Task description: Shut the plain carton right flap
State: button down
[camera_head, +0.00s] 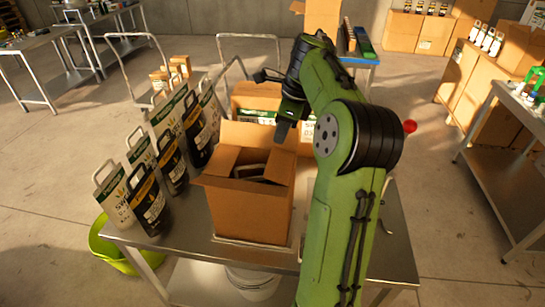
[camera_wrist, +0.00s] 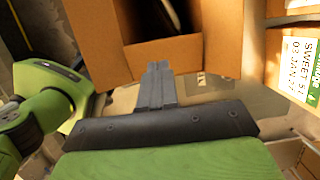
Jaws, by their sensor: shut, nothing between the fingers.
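The plain brown carton (camera_head: 248,213) stands on the metal table with its top open and dark items inside. My gripper (camera_head: 281,131) is above the carton's back right corner, fingers pointing down. In the wrist view my gripper (camera_wrist: 158,70) is shut and empty, its tips close to the carton's cardboard (camera_wrist: 180,52). I cannot tell whether they touch it. My arm hides part of the carton's right surroundings.
Several white and black bags (camera_head: 150,200) stand left of the carton on the metal table (camera_head: 190,250). More boxes (camera_head: 257,97) with labels stand behind it. A green tub (camera_head: 108,250) is on the floor at left. A side table (camera_head: 510,165) stands at right.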

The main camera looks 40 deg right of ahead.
aim_at(269, 161)
jog(key=x, duration=0.7)
jog(key=shift+f+b, duration=0.1)
jog(key=shift+b, duration=0.2)
jog(key=shift+w+f, duration=0.1)
jog(key=shift+w, duration=0.1)
jog(key=shift+b+x, duration=0.9)
jog(key=shift+x, duration=0.25)
jog(key=shift+a, duration=0.3)
jog(key=shift+w, duration=0.1)
jog(key=shift+w+p+v, duration=0.15)
jog(key=shift+p+v, duration=0.5)
jog(key=shift+v, duration=0.05)
jog(key=shift+w+p+v, duration=0.15)
jog(key=shift+p+v, duration=0.5)
jog(key=shift+v, duration=0.05)
notch_tip(269, 161, up, 13)
jog(key=p, duration=0.5)
